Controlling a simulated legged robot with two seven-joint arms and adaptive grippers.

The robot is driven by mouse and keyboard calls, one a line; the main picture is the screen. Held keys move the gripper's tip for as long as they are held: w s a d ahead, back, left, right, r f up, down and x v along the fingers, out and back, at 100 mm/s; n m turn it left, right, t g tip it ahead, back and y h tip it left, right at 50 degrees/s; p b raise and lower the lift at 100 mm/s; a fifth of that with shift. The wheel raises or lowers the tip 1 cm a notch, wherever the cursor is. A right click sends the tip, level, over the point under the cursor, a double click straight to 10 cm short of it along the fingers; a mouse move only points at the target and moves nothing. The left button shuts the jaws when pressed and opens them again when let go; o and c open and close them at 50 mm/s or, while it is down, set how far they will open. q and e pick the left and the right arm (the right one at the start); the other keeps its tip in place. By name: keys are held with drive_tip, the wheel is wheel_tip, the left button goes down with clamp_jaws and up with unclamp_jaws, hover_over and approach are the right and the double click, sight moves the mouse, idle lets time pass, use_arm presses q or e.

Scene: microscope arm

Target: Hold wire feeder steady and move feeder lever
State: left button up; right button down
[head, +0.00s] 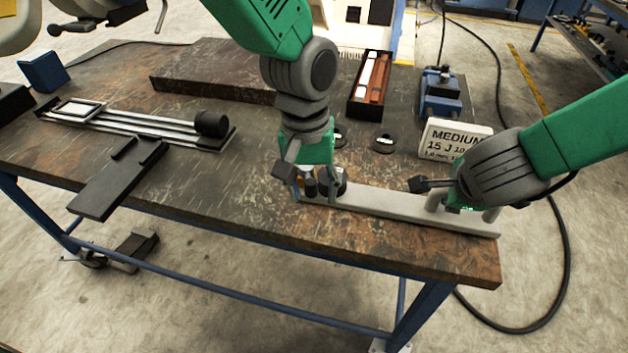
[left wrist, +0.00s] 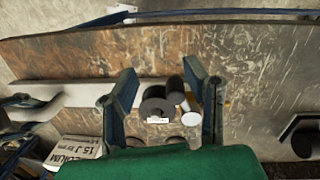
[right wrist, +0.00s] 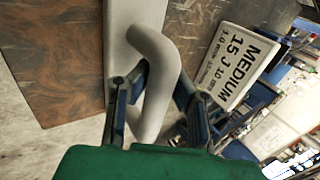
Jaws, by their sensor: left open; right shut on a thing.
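The wire feeder is a long light grey bar (head: 400,206) along the table's front right edge. Its curved grey handle (right wrist: 158,75) is between the fingers of my right gripper (right wrist: 160,90), which is shut on it. In the head view my right gripper (head: 440,192) is at the bar's right end. At the other end are a dark disc (left wrist: 156,103) and dark cylinders (left wrist: 174,90), one with a white end; I cannot tell which is the lever. My left gripper (left wrist: 165,90) is open around these parts, fingers apart on both sides. In the head view, my left gripper (head: 318,192) partly hides them.
A white sign reading MEDIUM 15 J (head: 455,140) stands behind the right arm. A tray with reddish-brown contents (head: 354,100) and a blue device (head: 440,96) are at the back. A railed device (head: 140,126) and a dark plate (head: 118,180) lie left. The front-middle tabletop is clear.

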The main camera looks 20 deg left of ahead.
sight(312, 181)
use_arm(q)
drive_tip(key=w+a+r, duration=0.2)
drive_tip(key=w+r, duration=0.1)
drive_tip(key=r, duration=0.6)
drive_tip(key=shift+n+t+y, duration=0.3)
drive_tip(key=shift+n+y, duration=0.1)
drive_tip(key=f, duration=1.1)
drive_tip(key=shift+w+d+f, duration=0.25)
drive_tip(key=shift+w+d, duration=0.05)
drive_tip(key=shift+d, duration=0.05)
clamp_jaws()
